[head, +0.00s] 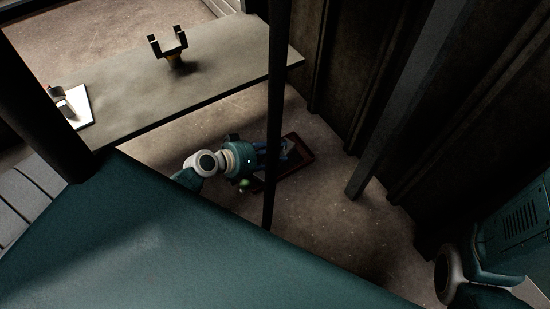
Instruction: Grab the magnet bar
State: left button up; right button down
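I cannot make out the magnet bar for certain. A shallow dark reddish-brown tray (298,167) lies low, beyond the near teal surface. My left gripper (284,150) reaches down over this tray from the left. Its fingers are small, dark and partly behind a thin dark post, so I cannot tell whether they are open or hold anything. A small pale patch shows near the fingers inside the tray, too small to name. My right arm comes in at the lower right, and its gripper is out of view.
A thin dark post (276,100) stands in front of my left gripper. A grey table (225,70) at the back holds a fork-shaped stand (168,47) and a white block (74,105). A large teal surface (190,240) fills the front. Dark wall panels and a slanted beam (400,110) stand right.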

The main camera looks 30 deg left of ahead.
pick_arm(q)
grip_shut()
jog(key=shift+r, duration=0.15)
